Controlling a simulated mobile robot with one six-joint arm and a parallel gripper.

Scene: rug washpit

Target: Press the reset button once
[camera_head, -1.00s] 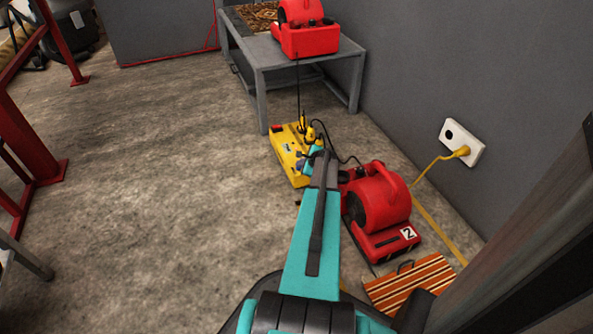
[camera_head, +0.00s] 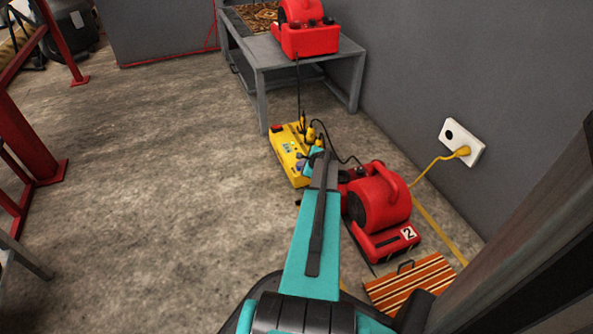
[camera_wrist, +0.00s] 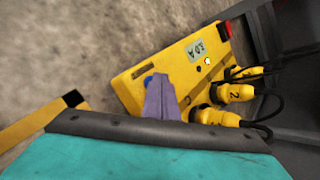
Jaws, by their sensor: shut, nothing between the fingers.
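Contact is unclear. No part is legibly marked reset.
Yellow plugs (camera_wrist: 236,92) with black cables stand along the box's right side. A red blower (camera_head: 380,200) marked 2 is close on the right, with a striped case (camera_head: 410,284) nearer. A grey table (camera_head: 262,72) stands behind.

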